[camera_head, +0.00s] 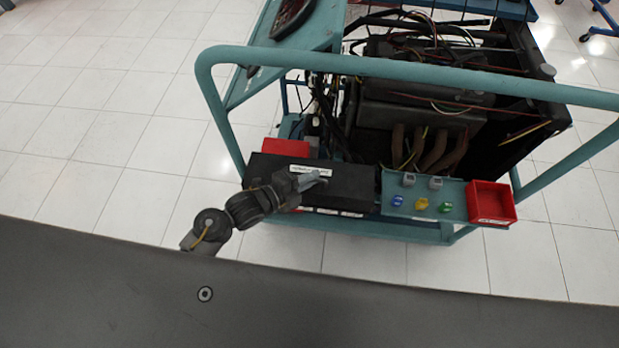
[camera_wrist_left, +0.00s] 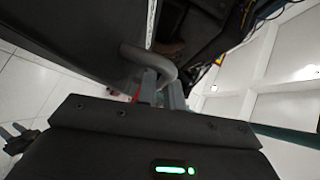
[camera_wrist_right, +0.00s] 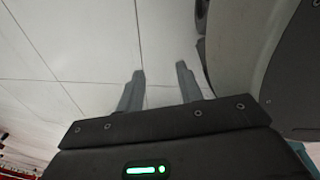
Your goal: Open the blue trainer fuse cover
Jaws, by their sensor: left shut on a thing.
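The blue trainer (camera_head: 400,68) is a teal tube frame on a trolley with a dark engine inside. Its fuse cover (camera_head: 345,192) is a long black box lid with white labels, at the front left of the trainer, and it looks closed. My left gripper (camera_head: 318,177) is over the top of the cover. In the left wrist view, the left gripper (camera_wrist_left: 163,88) is shut on a grey curved handle (camera_wrist_left: 152,58) beside a dark panel (camera_wrist_left: 95,35). My right gripper (camera_wrist_right: 160,72) is open and empty above the floor, and does not show in the head view.
To the right of the cover, a teal shelf (camera_head: 427,209) holds several small coloured parts. A red bin (camera_head: 491,201) stands at its right end. Another red box (camera_head: 285,149) is behind the cover. White tiled floor (camera_head: 110,130) lies clear to the left.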

